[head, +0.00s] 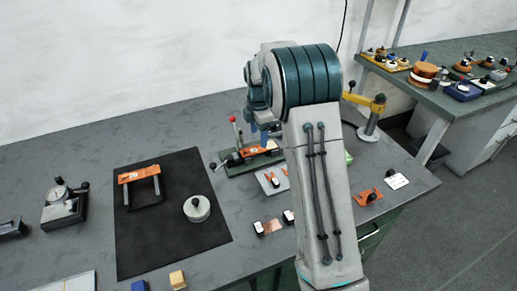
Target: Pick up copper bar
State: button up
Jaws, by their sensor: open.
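My arm (322,190) rises from the bottom of the head view to a teal-banded joint. A flat copper-coloured piece (273,226) lies on the grey bench left of the arm. It looks like the copper bar, but it is too small to be sure. Small black-and-white knobs (259,228) sit at its ends. Nothing is seen touching it from above.
A black mat (150,245) holds an orange-topped frame (139,173) and a round pale weight (196,208). A red-knobbed fixture (240,150) stands behind the copper piece. A yellow-armed stand (368,115) is at right. A second bench (455,105) carries several small parts.

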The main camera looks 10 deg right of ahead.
aim_at(259, 148)
notch_tip(259, 148, down, 4)
jog(key=shift+d+f+p, duration=0.1)
jog(key=shift+f+p, duration=0.05)
jog(key=shift+p, duration=0.15)
jog(key=c, duration=1.2)
